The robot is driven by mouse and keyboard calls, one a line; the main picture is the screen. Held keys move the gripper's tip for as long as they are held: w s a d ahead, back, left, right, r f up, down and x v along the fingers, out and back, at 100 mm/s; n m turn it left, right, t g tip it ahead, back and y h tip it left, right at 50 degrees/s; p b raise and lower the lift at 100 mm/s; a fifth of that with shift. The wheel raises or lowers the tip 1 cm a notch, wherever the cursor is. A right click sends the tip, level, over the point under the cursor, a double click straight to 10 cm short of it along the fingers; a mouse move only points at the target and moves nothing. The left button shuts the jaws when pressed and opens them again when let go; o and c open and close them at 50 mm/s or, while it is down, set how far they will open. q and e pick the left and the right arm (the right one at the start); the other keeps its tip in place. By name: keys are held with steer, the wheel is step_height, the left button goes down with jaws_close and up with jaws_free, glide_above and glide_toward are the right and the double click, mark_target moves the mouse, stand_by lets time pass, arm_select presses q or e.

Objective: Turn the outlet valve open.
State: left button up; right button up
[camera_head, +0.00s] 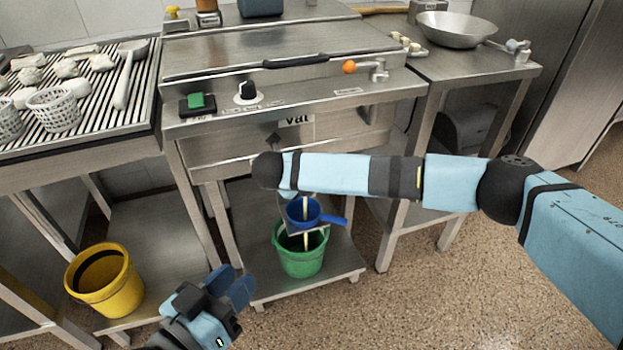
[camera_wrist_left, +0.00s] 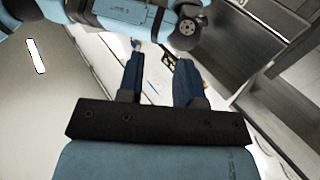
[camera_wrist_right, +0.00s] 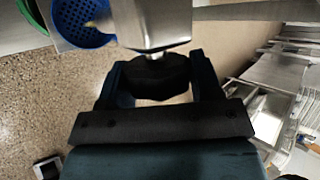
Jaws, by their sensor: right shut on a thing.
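The steel vat (camera_head: 250,155) stands mid-picture in the head view. My right forearm crosses its front, hiding the outlet and my right gripper there. In the right wrist view my right gripper (camera_wrist_right: 157,78) is shut on a black valve handle (camera_wrist_right: 155,85) below a steel outlet block (camera_wrist_right: 155,20). A thin yellowish stream (camera_head: 306,241) runs through the blue strainer (camera_head: 303,213) towards the green bucket (camera_head: 300,262). My left gripper (camera_head: 232,283) is low at the front, empty; its fingers are apart in the left wrist view (camera_wrist_left: 158,65).
A yellow bucket (camera_head: 104,281) stands on the lower left shelf. A slatted drain table (camera_head: 60,150) with white baskets is at the left. A steel bowl (camera_head: 455,30) sits on the right table.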

steer(key=o, duration=0.9)
steer(key=shift+s+a, duration=0.1)
arm_select(q)
steer(key=shift+a+r+t+p, duration=0.15)
steer(key=shift+r+t+p, duration=0.65)
steer(key=shift+r+p, duration=0.75)
arm_select(e)
steer(key=shift+b+v, duration=0.3)
steer(key=shift+v, duration=3.4)
arm_select(q)
steer(key=shift+r, duration=0.3)
arm_select(e)
steer(key=shift+f, duration=0.1)
